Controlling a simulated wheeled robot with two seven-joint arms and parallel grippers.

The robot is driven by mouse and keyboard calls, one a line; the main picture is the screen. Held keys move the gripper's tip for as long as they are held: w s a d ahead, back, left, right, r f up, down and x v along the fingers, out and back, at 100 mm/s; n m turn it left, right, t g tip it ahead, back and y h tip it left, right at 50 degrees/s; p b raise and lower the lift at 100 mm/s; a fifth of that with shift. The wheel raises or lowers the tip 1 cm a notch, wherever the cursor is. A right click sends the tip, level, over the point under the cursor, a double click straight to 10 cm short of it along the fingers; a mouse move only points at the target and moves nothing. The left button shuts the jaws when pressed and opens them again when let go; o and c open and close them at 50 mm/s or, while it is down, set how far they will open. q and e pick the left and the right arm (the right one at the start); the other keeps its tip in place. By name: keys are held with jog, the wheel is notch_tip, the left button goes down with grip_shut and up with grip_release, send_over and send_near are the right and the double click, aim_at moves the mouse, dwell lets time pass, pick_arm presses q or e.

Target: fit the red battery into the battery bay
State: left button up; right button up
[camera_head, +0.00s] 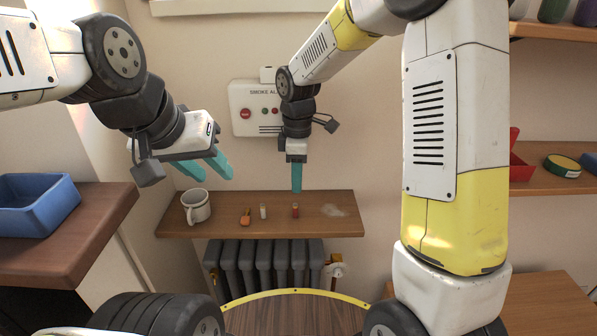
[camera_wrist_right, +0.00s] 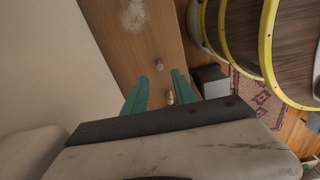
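The red battery (camera_head: 295,210) stands upright on the wooden wall shelf (camera_head: 230,221). A white battery-like cylinder (camera_head: 263,211) stands to its left. The white smoke alarm panel (camera_head: 243,110) is on the wall above; I cannot clearly make out a battery bay, and my right arm covers part of the panel. My right gripper (camera_head: 297,180) points down above the red battery, apart from it. In the right wrist view its fingers (camera_wrist_right: 158,90) are spread and hold nothing; two small upright items show near them. My left gripper (camera_head: 217,168) is open and empty, above and right of the mug.
A mug (camera_head: 196,206) and a small orange object (camera_head: 245,217) stand on the shelf's left part. A pale patch (camera_head: 334,210) marks its right part. A radiator (camera_head: 265,265) is below. A blue bin (camera_head: 37,204) sits on the left counter.

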aim_at(295, 204)
jog(key=shift+w+a+f+n, duration=0.15)
jog(key=shift+a+f+n, duration=0.15)
jog(key=shift+f, duration=4.75)
jog(key=shift+c, duration=0.4)
grip_shut()
jog(key=shift+r, duration=2.5)
